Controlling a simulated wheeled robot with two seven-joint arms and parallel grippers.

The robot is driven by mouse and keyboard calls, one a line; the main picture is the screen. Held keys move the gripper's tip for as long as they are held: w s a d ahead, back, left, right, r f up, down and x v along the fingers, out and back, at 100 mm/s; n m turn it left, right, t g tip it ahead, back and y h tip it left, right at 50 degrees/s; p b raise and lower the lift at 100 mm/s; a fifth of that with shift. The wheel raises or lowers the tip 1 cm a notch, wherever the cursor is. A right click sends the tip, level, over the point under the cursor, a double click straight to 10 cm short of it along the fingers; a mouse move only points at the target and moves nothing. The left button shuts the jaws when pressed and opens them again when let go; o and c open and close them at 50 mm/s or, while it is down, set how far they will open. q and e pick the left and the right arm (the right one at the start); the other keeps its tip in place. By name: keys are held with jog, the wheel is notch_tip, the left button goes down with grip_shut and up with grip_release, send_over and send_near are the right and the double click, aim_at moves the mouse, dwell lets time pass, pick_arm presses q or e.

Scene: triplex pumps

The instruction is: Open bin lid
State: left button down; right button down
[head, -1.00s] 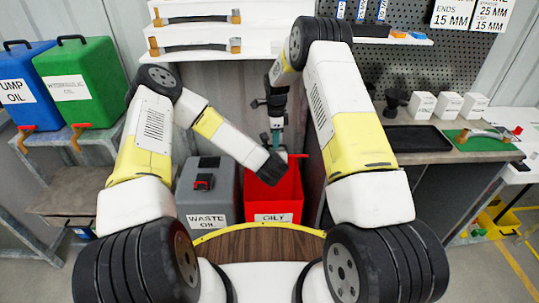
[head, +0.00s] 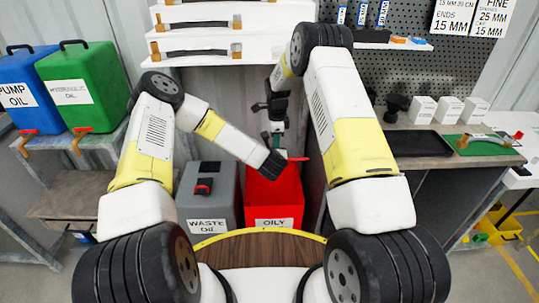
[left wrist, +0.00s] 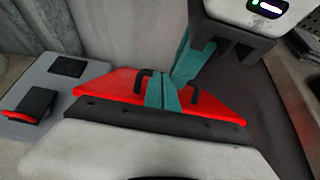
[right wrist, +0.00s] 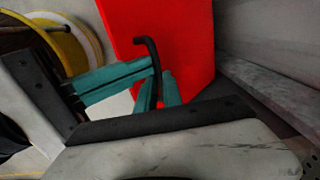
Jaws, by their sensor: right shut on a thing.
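The red bin (head: 273,199), labelled "OILY", stands beside the grey waste oil bin in the head view. Its red lid (left wrist: 105,84) also shows in the left wrist view, with a black handle (left wrist: 196,95). My right gripper (right wrist: 160,88) is shut on this handle (right wrist: 151,48), its teal fingers close together. My left gripper (left wrist: 163,92) is beside the handle, with its two teal fingers nearly touching. The grippers are very close to each other. In the head view the left gripper (head: 276,164) partly covers the lid, so its exact tilt is hard to tell.
The grey waste oil bin (head: 208,203) stands close on the left of the red bin. White shelves (head: 205,50) are above and behind. A workbench (head: 430,155) is to the right. Blue (head: 32,90) and green (head: 85,85) oil containers stand on the left.

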pick_arm(q)
jog(key=shift+w+a+r, duration=0.1)
jog(key=shift+w, duration=0.1)
pick_arm(e)
jog(key=c, duration=1.5)
grip_release()
jog(key=shift+s+d+f, duration=0.1)
jog(key=shift+s+f, duration=0.05)
jog(key=shift+f, duration=0.15)
jog(key=shift+r, duration=0.1)
